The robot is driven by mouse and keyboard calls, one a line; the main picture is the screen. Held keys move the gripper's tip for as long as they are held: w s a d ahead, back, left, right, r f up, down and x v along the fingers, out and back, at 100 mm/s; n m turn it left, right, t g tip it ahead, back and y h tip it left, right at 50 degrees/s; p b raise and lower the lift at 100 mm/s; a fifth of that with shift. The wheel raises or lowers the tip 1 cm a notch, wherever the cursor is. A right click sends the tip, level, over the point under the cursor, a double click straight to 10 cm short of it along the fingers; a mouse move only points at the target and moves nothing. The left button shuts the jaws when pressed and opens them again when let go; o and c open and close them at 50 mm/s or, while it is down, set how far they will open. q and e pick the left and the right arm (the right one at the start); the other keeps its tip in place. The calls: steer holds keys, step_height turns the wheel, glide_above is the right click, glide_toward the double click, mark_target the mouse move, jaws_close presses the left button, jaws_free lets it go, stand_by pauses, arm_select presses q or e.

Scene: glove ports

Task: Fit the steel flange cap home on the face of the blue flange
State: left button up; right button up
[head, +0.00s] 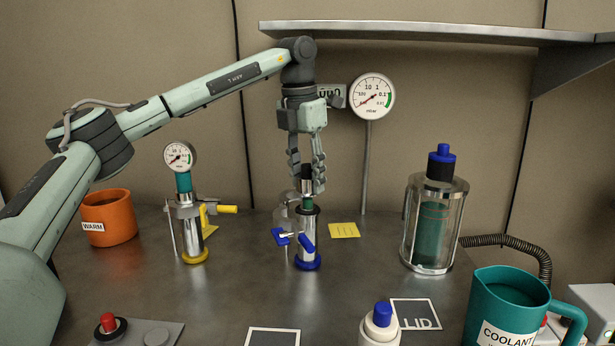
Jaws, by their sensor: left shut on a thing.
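My left gripper (306,186) comes down from above with its fingers closed around a small piece with a black top and steel below, which looks like the steel flange cap (307,172). It is held upright over the blue flange (308,228), a steel upright with a teal band, a blue lever and a blue foot ring. The cap and flange are in line in this view. The fingers cover part of the cap, and I cannot tell whether it touches the flange face. My right gripper is not in view.
A yellow-footed upright (190,228) with a gauge stands left, near an orange WARM mug (108,220). A glass-walled canister (434,225) and a teal COOLANT jug (505,305) stand right. A dial gauge on a post (368,150) is behind. A shelf (420,33) overhangs the back.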

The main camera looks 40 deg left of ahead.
mark_target(308, 192)
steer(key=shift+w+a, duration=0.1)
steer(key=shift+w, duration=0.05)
arm_select(q)
steer(key=shift+f, duration=0.35)
steer(key=shift+w+f, duration=0.1)
steer(key=shift+f, duration=0.4)
steer(key=shift+f+b, duration=0.35)
steer(key=shift+f, duration=0.55)
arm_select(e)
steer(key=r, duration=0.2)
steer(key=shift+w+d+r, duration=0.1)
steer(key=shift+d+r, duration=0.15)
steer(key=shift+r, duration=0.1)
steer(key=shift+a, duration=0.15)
